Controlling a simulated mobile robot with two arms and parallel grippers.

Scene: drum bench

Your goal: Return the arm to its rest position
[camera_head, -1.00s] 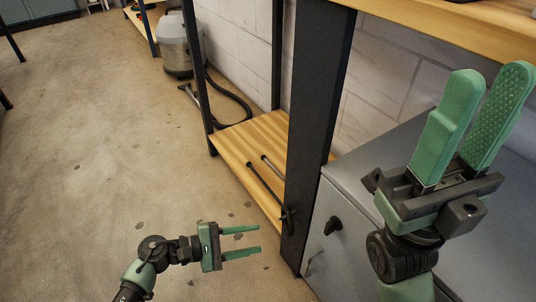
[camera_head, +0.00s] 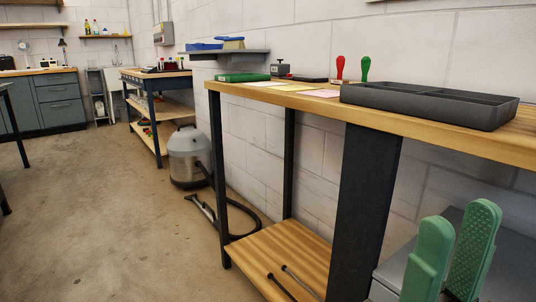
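My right gripper (camera_head: 451,248) shows at the lower right, with its two green fingers pointing up. The fingers stand apart with a gap between them and nothing in it. It is below the wooden bench top (camera_head: 300,99), in front of the grey cabinet under the bench. The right gripper's body and arm are cut off by the bottom edge. My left gripper is outside the picture.
A dark divided tray (camera_head: 432,106), a red-handled tool (camera_head: 340,67) and a green-handled tool (camera_head: 365,68) are on the bench. Black bench legs stand close to the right gripper. A vacuum cleaner (camera_head: 190,158) stands behind. The floor at left is clear.

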